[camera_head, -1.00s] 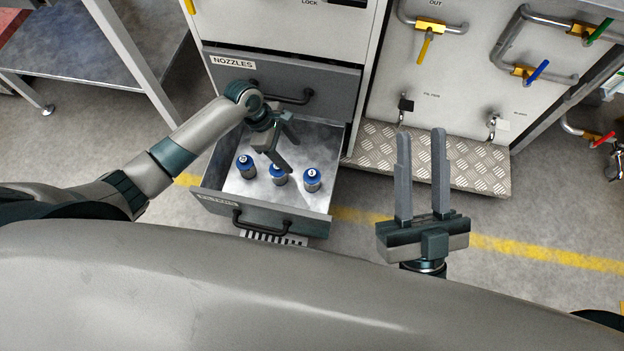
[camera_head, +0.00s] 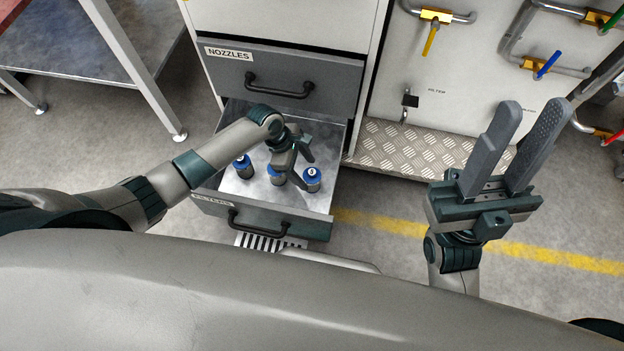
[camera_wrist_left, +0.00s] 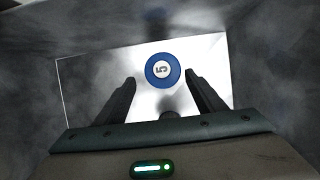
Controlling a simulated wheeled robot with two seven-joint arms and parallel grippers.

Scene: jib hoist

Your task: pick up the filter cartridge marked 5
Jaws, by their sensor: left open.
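The filter cartridge marked 5 (camera_wrist_left: 163,70) shows in the left wrist view as a round blue cap with a white number disc, just beyond and between the fingertips. My left gripper (camera_wrist_left: 160,88) is open and empty above it. In the head view this gripper (camera_head: 294,164) hangs over the open filters drawer (camera_head: 232,193), among three blue-capped cartridges: left (camera_head: 242,167), middle (camera_head: 276,176), partly covered by a finger, and right (camera_head: 312,180). I cannot surely read which one is the 5 there. My right gripper (camera_head: 518,150) is open and empty, raised at the right.
The closed nozzles drawer (camera_head: 275,82) sits directly above and behind the open drawer. A tread-plate step (camera_head: 395,152) and a panel with pipes and valves (camera_head: 455,70) stand to the right. A metal table (camera_head: 100,45) is at the left.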

